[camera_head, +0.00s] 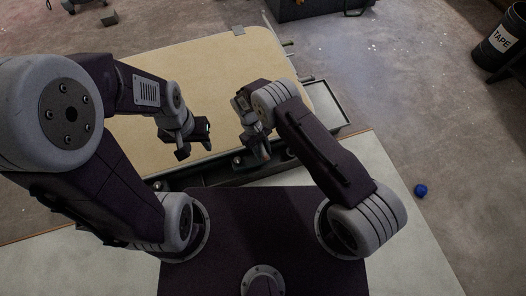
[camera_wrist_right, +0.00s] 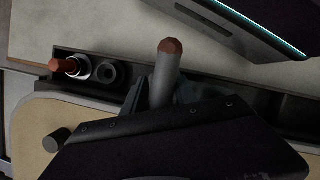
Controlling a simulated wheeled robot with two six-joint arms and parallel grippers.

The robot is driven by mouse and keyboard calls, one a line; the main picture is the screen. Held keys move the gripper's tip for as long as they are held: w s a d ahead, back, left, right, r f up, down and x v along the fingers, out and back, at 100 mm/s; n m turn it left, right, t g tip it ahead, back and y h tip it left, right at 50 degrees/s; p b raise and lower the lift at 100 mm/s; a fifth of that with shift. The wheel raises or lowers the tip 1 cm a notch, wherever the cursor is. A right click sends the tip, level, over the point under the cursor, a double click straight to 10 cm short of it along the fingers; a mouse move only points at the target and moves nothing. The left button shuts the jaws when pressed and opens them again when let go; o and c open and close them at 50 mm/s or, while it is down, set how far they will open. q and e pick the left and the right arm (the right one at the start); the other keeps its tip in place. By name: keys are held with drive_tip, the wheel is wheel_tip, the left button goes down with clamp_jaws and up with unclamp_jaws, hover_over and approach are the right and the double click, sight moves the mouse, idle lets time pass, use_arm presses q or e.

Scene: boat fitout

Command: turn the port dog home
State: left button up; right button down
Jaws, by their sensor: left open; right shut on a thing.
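My left gripper (camera_head: 196,148) is open and empty above the tan board, left of my right gripper (camera_head: 258,151). My right gripper is low at the dark strip along the board's near edge. In the right wrist view its jaws are shut on a grey cylinder with a brown end (camera_wrist_right: 168,65), which stands out of the jaws. To the left of it, a brown-tipped piece in a bright ring (camera_wrist_right: 74,67) and a dark round socket (camera_wrist_right: 107,73) sit in the strip. I cannot tell which piece is the port dog. The jaws' contact is partly hidden.
The tan board (camera_head: 235,60) fills the middle. A grey tray (camera_head: 324,101) lies at its right. A dark bin marked TAPE (camera_head: 497,45) and a blue ball (camera_head: 421,190) are further right. A short grey post (camera_wrist_right: 57,140) shows in the wrist view.

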drive_tip(key=shift+d, duration=0.1)
drive_tip(key=c, duration=1.3)
unclamp_jaws()
drive_tip(key=p+v, duration=0.3)
drive_tip(key=v, duration=0.6)
drive_tip(key=shift+r, duration=0.1)
